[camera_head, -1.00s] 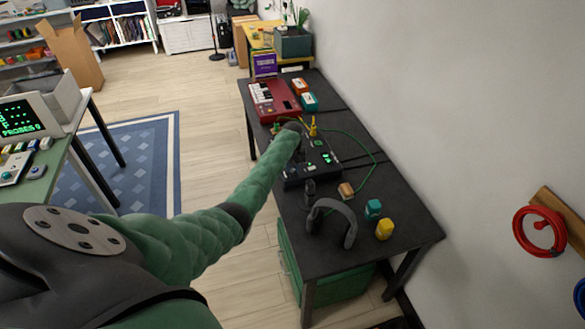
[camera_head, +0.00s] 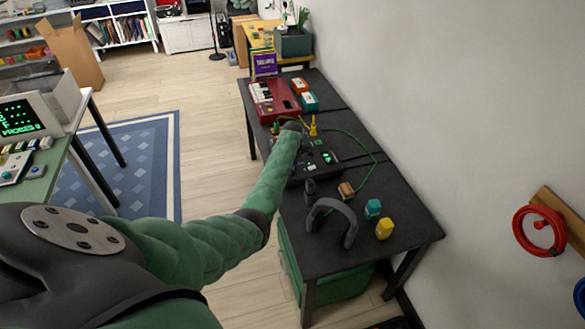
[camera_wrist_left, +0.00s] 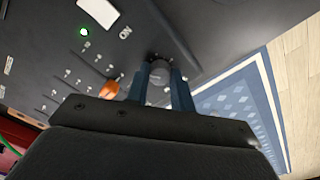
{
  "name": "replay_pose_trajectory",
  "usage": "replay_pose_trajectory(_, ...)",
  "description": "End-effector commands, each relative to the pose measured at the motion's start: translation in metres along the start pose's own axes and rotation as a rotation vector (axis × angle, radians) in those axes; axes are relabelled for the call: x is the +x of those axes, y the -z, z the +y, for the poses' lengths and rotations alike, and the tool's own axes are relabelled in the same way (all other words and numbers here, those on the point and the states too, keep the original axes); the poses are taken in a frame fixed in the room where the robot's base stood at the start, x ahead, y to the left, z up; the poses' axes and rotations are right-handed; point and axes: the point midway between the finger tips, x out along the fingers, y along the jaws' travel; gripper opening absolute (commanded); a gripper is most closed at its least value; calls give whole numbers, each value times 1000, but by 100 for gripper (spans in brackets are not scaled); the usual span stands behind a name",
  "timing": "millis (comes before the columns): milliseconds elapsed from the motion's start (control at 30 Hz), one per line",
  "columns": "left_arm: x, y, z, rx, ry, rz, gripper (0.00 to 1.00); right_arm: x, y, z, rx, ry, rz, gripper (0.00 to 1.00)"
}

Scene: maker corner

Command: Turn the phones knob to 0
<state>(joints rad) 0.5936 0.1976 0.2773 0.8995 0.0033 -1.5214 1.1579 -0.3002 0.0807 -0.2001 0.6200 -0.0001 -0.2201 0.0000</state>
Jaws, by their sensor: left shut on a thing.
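The black panel device (camera_head: 322,163) with small green lights sits on the dark table. In the left wrist view its panel (camera_wrist_left: 45,45) fills the upper left, with a green light and the print "ON". My left gripper (camera_wrist_left: 160,84) has its two blue-grey fingers shut around a dark round knob (camera_wrist_left: 159,72) near the panel's edge. I cannot read a label or a pointer on this knob, so I cannot tell its setting. An orange knob (camera_wrist_left: 109,88) is just left of the fingers. In the head view my forearm hides the left gripper and part of the panel. My right gripper is out of view.
A red keyboard (camera_head: 273,100) stands beyond the device. Green and yellow cables run beside it. The wall borders the table on the right.

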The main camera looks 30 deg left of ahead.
Motion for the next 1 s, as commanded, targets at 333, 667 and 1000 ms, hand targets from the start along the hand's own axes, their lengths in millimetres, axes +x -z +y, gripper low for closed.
replay_pose_trajectory(333, -1, 0, 1, -330, -2, -1, 1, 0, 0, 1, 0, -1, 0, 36)
replay_pose_trajectory(667, 0, -1, 1, -642, -1, -2, 1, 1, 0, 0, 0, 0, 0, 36)
replay_pose_trajectory(1000, 1, -1, 1, -966, -1, -2, 1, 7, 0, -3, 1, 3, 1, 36)
